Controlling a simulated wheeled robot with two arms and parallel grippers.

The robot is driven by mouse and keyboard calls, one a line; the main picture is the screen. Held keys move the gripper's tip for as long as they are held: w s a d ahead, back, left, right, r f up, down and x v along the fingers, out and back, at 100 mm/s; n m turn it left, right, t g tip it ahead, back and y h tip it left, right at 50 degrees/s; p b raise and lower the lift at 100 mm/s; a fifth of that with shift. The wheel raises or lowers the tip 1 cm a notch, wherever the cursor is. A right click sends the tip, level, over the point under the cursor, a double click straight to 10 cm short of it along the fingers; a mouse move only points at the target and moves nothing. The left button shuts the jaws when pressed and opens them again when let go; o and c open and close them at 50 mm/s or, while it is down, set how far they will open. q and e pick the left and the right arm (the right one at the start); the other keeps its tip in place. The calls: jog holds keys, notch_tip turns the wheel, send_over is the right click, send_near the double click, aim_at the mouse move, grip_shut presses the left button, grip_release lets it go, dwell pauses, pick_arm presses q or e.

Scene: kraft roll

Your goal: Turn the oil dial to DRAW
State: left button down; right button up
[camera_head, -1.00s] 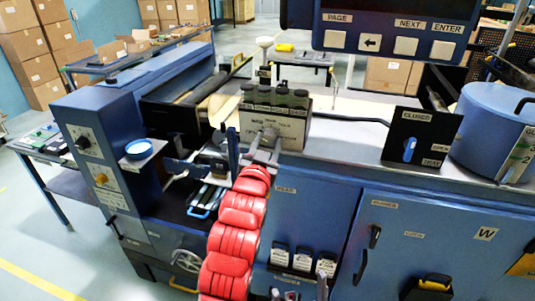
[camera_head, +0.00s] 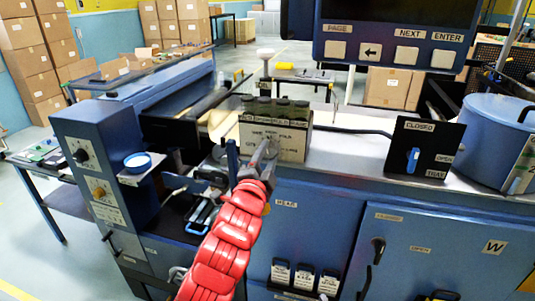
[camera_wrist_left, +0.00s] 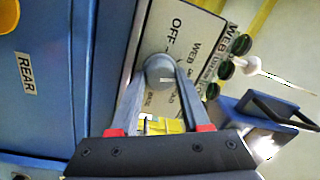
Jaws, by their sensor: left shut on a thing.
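A round grey dial (camera_wrist_left: 160,70) sits on a pale lettered plate (camera_wrist_left: 148,30), where OFF and WEB can be read. A word like DRAW cannot be made out. In the head view the plate is the front of a box (camera_head: 290,146) on the blue machine's top. My left gripper (camera_wrist_left: 162,84) is shut on the dial, one finger on each side. In the head view my red left arm reaches up to the box, and my fingers (camera_head: 264,155) mostly hide the dial. My right gripper is out of view.
Several dark caps (camera_head: 282,103) stand along the box top. A black panel with a blue switch (camera_head: 413,160) and a blue pot (camera_head: 493,130) stand to the right. A column with dials (camera_head: 82,155) is at the left. A button console (camera_head: 390,48) hangs above.

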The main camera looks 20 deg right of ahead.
pick_arm(q)
jog(key=shift+m+p, duration=0.75)
jog(key=shift+m, duration=0.75)
jog(key=shift+c, duration=1.8)
grip_release()
jog(key=shift+f, duration=0.1)
jog(key=shift+f, duration=0.1)
